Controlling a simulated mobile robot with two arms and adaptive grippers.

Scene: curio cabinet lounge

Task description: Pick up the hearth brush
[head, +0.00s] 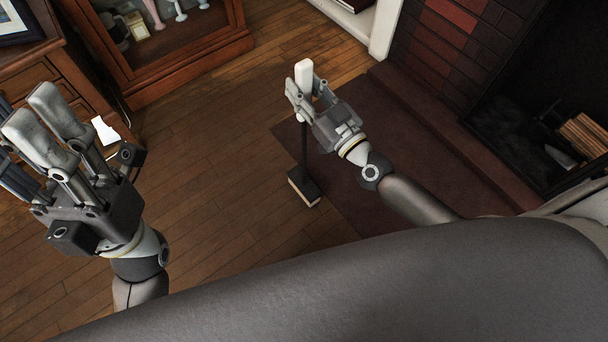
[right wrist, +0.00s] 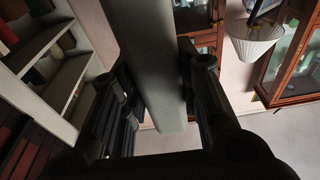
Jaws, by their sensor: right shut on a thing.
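The hearth brush has a pale handle (head: 304,76), a thin dark shaft and a dark block-shaped head with a light lower edge (head: 304,187). It is upright, handle on top. My right gripper (head: 307,97) is shut on the handle, whose top stands out above the fingers. In the right wrist view the pale handle (right wrist: 150,65) runs between the dark fingers (right wrist: 155,100). I cannot tell whether the head touches the floor. My left gripper (head: 48,125) is at the left, far from the brush, its fingers extended and apart with nothing visible between them.
A dark red hearth mat (head: 400,150) lies beside the brush, before a brick fireplace (head: 445,35) with logs (head: 585,132). A glass-fronted wooden cabinet (head: 185,68) and a drawer chest (head: 60,75) stand at upper left. The wood floor (head: 220,180) between is clear.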

